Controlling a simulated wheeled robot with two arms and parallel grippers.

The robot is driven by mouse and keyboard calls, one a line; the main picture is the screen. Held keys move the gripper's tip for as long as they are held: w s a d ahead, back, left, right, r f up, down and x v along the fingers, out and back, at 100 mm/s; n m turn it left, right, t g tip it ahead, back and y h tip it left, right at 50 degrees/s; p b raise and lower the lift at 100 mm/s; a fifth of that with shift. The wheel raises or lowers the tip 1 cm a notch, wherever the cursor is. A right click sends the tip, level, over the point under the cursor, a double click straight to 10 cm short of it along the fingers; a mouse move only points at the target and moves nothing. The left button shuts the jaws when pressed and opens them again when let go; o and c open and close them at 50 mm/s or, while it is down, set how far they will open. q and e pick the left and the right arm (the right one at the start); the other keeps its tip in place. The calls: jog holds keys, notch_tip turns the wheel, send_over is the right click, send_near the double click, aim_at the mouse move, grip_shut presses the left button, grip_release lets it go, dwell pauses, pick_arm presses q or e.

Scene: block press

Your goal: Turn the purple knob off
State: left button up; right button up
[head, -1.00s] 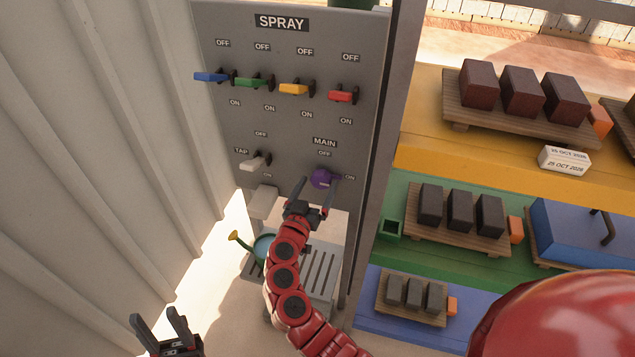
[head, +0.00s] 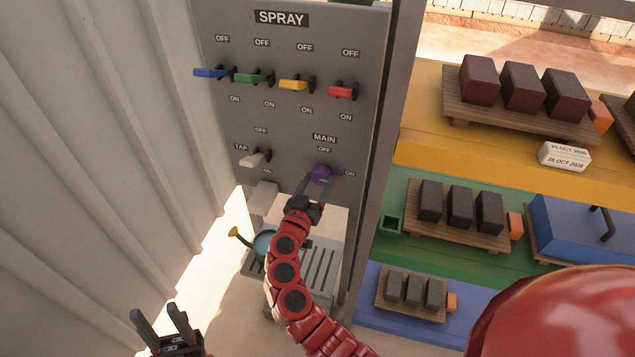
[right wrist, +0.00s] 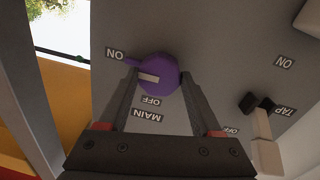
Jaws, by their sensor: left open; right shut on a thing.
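The purple knob (head: 321,174) sits low on the grey spray panel (head: 285,125), under the MAIN label. In the right wrist view the knob (right wrist: 160,70) has a tab pointing toward the ON label, with OFF off to another side. My right gripper (head: 318,182) has one finger on each side of the knob and is shut on it. My left gripper (head: 158,314) is open and empty at the lower left, well away from the panel.
Blue, green, yellow and red levers (head: 341,92) line the panel above. A white tap lever (head: 256,158) is left of the knob. A watering can (head: 262,244) stands below on a grated stand. Shelves with dark blocks are at the right; a corrugated wall is at the left.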

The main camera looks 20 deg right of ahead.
jog(key=shift+f+n+b, duration=0.15)
jog(key=shift+n+b, duration=0.6)
jog(key=shift+n, duration=0.15)
jog(key=shift+n+b, duration=0.45)
jog(key=shift+n, duration=0.45)
jog(key=shift+n+b, duration=0.3)
jog(key=shift+n, duration=0.6)
jog(key=n, duration=0.2)
jog(key=shift+n+t, duration=0.3)
jog(key=shift+n, duration=0.1)
jog(key=n, duration=0.4)
jog(key=shift+n, duration=0.4)
jog(key=n, duration=0.2)
jog(key=shift+s+n+t+p, duration=0.1)
jog(key=shift+n+t+p, duration=0.2)
jog(key=shift+n+p, duration=0.35)
jog(key=shift+n, duration=1.05)
jog(key=shift+d, duration=0.1)
